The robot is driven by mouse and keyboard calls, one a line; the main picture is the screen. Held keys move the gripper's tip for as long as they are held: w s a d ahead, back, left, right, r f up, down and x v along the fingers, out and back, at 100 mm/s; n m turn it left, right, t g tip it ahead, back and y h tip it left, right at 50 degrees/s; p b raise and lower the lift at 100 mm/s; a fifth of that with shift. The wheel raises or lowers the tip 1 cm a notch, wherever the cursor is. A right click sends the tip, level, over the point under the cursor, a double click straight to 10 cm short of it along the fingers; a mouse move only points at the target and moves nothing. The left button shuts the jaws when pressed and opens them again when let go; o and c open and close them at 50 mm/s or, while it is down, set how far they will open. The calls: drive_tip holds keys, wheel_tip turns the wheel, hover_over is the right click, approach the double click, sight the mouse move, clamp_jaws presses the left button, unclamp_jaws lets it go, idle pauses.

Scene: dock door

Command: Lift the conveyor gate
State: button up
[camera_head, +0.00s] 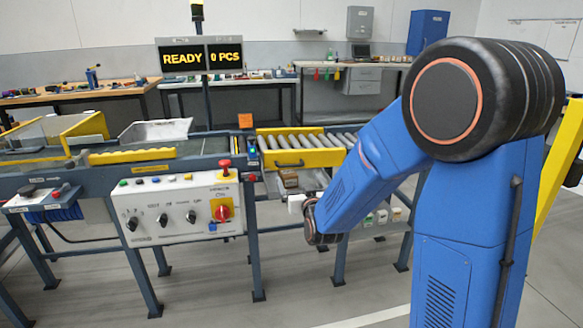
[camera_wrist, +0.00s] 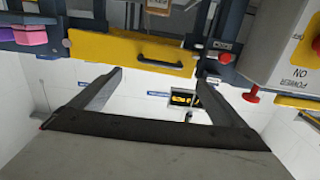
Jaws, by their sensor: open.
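The conveyor gate is a yellow front panel (camera_head: 318,158) with a black bar handle (camera_head: 290,164), set in the roller section of the conveyor. It looks level with the rollers beside it. In the wrist view, which appears upside down, the yellow panel (camera_wrist: 100,50) and its black handle (camera_wrist: 147,63) lie ahead of my gripper. My gripper (camera_wrist: 160,76) is open and empty, its two fingers spread apart. The handle is between and beyond the fingertips, with no contact visible.
A white control box (camera_head: 180,208) with knobs and a red switch stands left of the gate. A display (camera_head: 200,55) reads READY and 0 PCS. Workbenches line the back wall. Floor in front is clear.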

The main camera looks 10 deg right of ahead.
sight(292, 166)
drive_tip(key=w, duration=1.2)
drive_tip(key=shift+w, duration=0.25)
